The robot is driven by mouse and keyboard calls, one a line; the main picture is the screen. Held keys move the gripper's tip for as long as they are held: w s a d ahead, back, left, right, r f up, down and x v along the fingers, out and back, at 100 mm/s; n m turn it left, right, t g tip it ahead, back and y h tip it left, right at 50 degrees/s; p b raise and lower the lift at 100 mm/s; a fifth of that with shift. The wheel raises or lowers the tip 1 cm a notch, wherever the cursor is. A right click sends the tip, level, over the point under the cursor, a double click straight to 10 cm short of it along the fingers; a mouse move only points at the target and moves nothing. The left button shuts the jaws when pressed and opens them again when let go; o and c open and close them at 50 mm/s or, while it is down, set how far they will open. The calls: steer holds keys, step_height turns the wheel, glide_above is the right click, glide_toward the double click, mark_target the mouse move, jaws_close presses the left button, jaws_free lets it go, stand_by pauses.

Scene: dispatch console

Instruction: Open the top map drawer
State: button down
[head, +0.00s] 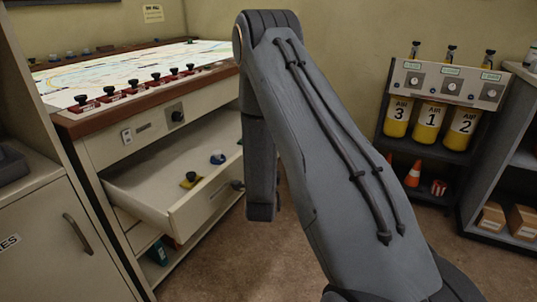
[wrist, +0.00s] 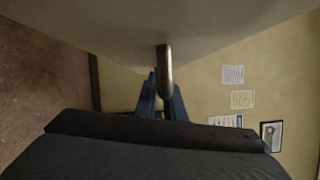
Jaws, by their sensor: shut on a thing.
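The map drawer (head: 172,217) under the console's upper front panel is pulled well out. A yellow-based piece (head: 190,180) with a dark knob and a blue-and-white piece (head: 218,157) lie in it. In the wrist view, the blue fingers of my gripper (wrist: 161,98) are shut on the metal drawer handle (wrist: 164,65), below the pale drawer front (wrist: 110,35). In the head view my arm hides most of the gripper and the drawer's right end.
The console (head: 100,128) has a lit map top with several red-based knobs. A cabinet (head: 50,245) stands close on the left. On the right, a shelf (head: 430,150) holds yellow air cylinders and orange cones. Bare floor (head: 270,270) lies before the drawer.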

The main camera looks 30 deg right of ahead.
steer(key=c, duration=1.8)
jaws_free()
steer(key=shift+c, duration=0.2)
steer(key=v, duration=0.7)
steer(key=shift+s+a+p, duration=0.15)
steer(key=shift+s+p, duration=0.2)
steer(key=shift+s, duration=0.05)
